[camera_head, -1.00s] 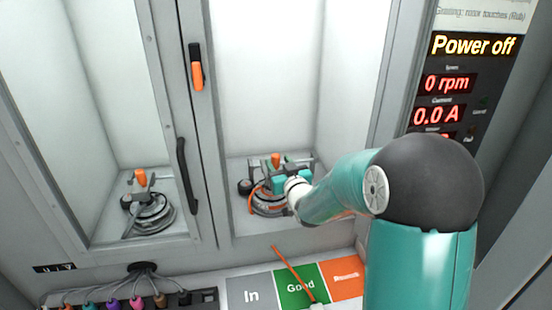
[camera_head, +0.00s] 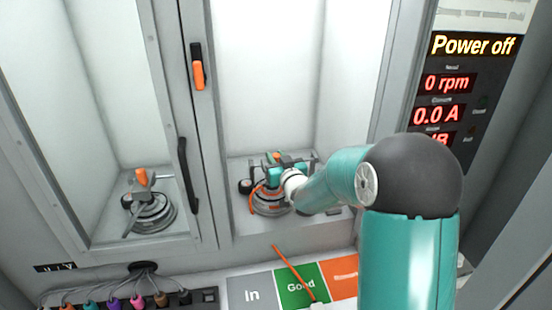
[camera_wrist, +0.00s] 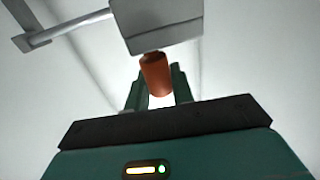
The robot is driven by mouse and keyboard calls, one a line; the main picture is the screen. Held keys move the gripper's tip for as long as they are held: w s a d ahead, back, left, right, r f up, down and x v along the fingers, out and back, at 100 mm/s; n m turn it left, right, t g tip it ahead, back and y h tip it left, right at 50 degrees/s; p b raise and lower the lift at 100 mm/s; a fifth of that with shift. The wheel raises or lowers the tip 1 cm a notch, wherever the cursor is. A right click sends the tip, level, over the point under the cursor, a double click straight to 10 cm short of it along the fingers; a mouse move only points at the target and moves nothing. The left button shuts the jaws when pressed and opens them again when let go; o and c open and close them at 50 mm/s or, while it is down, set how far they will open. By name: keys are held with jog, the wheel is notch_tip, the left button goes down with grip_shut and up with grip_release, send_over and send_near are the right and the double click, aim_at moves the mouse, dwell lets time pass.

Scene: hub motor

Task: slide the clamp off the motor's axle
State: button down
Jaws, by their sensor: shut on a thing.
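The motor (camera_head: 268,205) sits in the right-hand bay of the cabinet, with an orange cable beside it. The clamp is on top of it; in the wrist view I see its grey body and bar (camera_wrist: 160,22) and its orange handle (camera_wrist: 157,74). My gripper (camera_wrist: 159,85) is shut on the orange handle, its two teal fingers on either side. In the head view my gripper (camera_head: 274,170) is at the clamp above the motor. The axle is hidden, so I cannot tell how far the clamp sits on it.
A second motor with a similar orange-handled clamp (camera_head: 141,178) stands in the left bay. A cabinet frame post with a black handle (camera_head: 187,175) divides the bays. In, Good and orange zones (camera_head: 300,284) lie in front. The panel (camera_head: 470,45) reads Power off and 0 rpm.

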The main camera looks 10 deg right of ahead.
jog(key=d, duration=1.2)
jog(key=c, duration=1.2)
grip_release()
jog(key=shift+w+d, duration=0.1)
jog(key=shift+c, duration=0.2)
jog(key=s+d, duration=0.1)
jog(key=s, duration=1.2)
jog(key=shift+s+d, duration=0.4)
